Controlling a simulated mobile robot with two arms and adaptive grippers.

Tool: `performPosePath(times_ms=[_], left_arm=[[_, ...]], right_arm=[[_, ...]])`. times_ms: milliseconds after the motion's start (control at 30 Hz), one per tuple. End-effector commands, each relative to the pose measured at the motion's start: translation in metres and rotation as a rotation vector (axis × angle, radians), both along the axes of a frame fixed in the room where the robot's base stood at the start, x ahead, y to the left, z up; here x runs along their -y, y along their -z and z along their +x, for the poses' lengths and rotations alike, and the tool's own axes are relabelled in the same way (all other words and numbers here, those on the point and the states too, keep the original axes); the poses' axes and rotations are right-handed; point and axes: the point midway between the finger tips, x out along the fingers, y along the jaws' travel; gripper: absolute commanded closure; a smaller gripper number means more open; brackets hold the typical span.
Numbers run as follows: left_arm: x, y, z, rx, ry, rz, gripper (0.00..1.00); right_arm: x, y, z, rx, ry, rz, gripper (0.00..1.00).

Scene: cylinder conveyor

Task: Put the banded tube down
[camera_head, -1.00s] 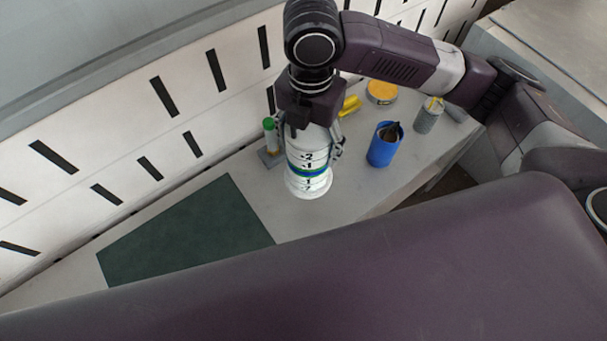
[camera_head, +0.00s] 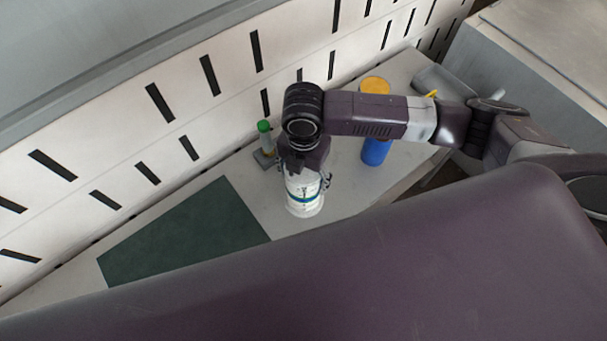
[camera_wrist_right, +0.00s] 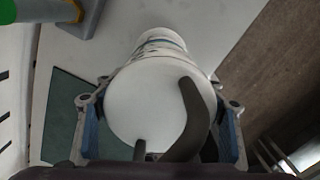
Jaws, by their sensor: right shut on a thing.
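The banded tube (camera_head: 304,194) is a white cylinder with blue and green bands and dark marks. It stands upright, or nearly so, over the bench to the right of the dark green mat (camera_head: 185,236). My right gripper (camera_head: 305,180) is shut on it from above. In the right wrist view the tube's white end (camera_wrist_right: 150,108) fills the space between the fingers of the gripper (camera_wrist_right: 162,125). I cannot tell whether its base touches the bench. My left gripper is not in view.
A green-capped bottle (camera_head: 264,132) on a grey base stands behind the tube, by the slotted white wall (camera_head: 130,130). A blue container (camera_head: 376,151) and a yellow-topped can (camera_head: 374,86) are to the right, partly behind my arm. The mat is bare.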

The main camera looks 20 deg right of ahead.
Motion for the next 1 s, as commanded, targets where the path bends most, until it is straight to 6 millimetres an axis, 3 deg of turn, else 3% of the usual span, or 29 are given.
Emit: performPosePath(times_ms=[233,267,400,767,1000], left_arm=[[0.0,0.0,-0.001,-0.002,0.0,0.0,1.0],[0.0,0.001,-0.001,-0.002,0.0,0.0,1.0],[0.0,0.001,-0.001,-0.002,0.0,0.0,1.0],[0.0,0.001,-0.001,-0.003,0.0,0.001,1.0],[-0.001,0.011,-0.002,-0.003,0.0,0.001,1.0]], right_arm=[[-0.001,0.002,0.0,0.001,0.0,0.001,0.74],[0.0,0.002,0.0,-0.001,0.0,0.001,0.34],[0.0,0.002,0.0,-0.001,0.0,0.001,0.19],[0.0,-0.002,0.001,0.001,0.0,0.001,0.19],[-0.001,-0.041,0.002,0.005,-0.001,0.004,0.19]])
